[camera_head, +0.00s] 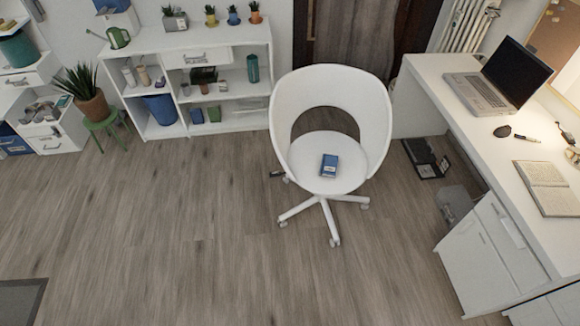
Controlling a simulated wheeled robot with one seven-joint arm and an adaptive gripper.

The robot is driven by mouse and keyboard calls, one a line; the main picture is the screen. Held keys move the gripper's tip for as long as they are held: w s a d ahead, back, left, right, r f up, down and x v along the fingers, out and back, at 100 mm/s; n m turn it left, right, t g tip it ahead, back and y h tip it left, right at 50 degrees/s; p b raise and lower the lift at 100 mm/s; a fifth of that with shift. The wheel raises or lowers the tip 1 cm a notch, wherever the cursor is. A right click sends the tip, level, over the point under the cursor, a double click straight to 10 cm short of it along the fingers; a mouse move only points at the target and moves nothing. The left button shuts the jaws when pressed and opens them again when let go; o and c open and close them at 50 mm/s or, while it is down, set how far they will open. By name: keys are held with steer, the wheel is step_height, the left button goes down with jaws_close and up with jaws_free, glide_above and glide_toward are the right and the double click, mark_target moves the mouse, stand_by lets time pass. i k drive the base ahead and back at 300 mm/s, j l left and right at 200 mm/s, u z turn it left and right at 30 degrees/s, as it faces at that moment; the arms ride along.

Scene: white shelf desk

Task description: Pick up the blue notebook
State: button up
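A small blue book-like item, which looks like the blue notebook (329,166), lies on the seat of a white swivel chair (375,110). It has a pale patch on its cover and sits near the middle of the seat. The chair's backrest curves around the far side of the seat, and the near side is open. Nothing covers the notebook. My gripper is not in this view.
A white desk (440,85) stands at the right with a laptop (505,75) and an open book (548,188). A white shelf (225,130) with plants is at the back left. The wooden floor (170,230) in front of the chair is clear.

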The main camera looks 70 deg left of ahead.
mark_target(329, 162)
steer(key=u, duration=2.05)
steer(key=i+j+z, duration=0.1)
steer(key=i+j, duration=0.65)
steer(key=i+j+z, duration=0.1)
steer(key=i+j, duration=0.65)
steer(key=i+j+z, duration=0.15)
steer(key=i+j, duration=0.5)
steer(key=j, duration=0.2)
